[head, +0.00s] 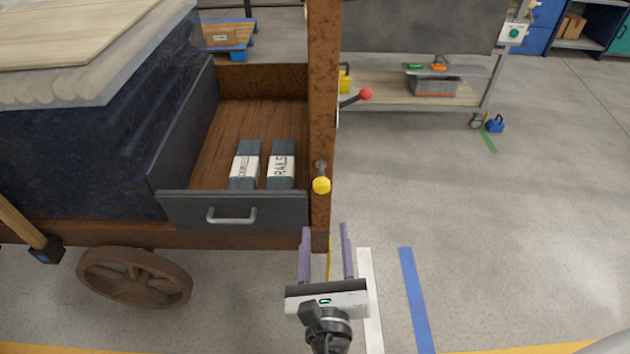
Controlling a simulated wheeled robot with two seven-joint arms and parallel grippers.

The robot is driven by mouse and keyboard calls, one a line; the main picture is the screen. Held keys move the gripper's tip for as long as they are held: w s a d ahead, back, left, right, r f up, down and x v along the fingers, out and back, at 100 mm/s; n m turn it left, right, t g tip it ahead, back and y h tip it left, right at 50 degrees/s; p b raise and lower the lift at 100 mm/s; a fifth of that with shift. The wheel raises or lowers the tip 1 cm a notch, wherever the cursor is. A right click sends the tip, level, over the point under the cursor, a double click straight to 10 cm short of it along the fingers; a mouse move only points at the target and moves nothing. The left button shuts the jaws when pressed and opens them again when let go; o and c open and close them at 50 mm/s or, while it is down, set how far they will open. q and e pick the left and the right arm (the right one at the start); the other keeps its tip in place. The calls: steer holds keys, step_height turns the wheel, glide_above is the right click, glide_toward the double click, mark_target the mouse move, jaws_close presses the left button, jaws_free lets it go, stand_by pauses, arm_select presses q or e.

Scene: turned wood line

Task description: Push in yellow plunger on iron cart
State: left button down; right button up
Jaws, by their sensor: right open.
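The yellow plunger (321,185) is a round yellow knob on a short dark stem. It sticks out from the rusty upright post of the iron cart (324,120). My right gripper (324,228) is open and empty, with its two purple fingers pointing up the picture toward the post's lower end. In the picture it lies just below the yellow knob, apart from it. How far it is from the post in depth I cannot tell. My left gripper is not in view.
A grey drawer (262,212) stands open left of the post, holding two labelled boxes (281,165). A lever with a red knob (365,94) juts right from the post. A wheel (134,276) is lower left.

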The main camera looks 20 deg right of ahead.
mark_target(321, 189)
steer(key=shift+n+t, duration=0.4)
steer(key=x, duration=0.3)
steer(key=r+b+x, duration=0.1)
steer(key=x, duration=0.3)
steer(key=b+x, duration=0.1)
steer(key=x, duration=0.2)
steer(key=shift+w+a+r, duration=0.1)
steer(key=shift+w+r, duration=0.15)
steer(key=shift+w, duration=0.05)
